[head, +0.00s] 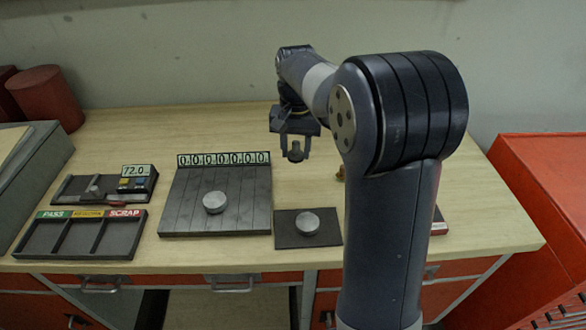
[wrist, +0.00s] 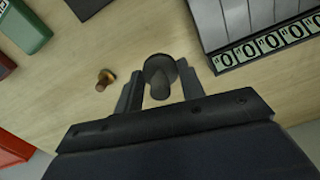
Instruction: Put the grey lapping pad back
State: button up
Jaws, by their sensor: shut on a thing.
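My gripper (head: 296,146) is shut on a small dark grey round piece with a knob (head: 295,155), which looks like the lapping pad. The grey ribbed plate (head: 184,218) with a row of zeros carries a light grey disc (head: 214,202). A dark square mat (head: 286,240) carries another light disc (head: 307,223).
A three-part tray (head: 58,252) marked PASS and SCRAP and a gauge reading 72.0 (head: 137,170) lie at left. Red cylinders (head: 46,96) stand at back left. A small brass piece (wrist: 105,78) and a green block (wrist: 26,26) lie near my gripper. The back bench is mostly clear.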

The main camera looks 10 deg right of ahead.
aim_at(296, 142)
notch_tip(296, 142, down, 8)
jog(key=shift+p, duration=0.3)
jog(key=shift+f, duration=0.1)
jog(key=o, duration=0.9)
jog(key=shift+o, duration=0.2)
notch_tip(296, 142, up, 12)
jog(key=shift+r, duration=0.15)
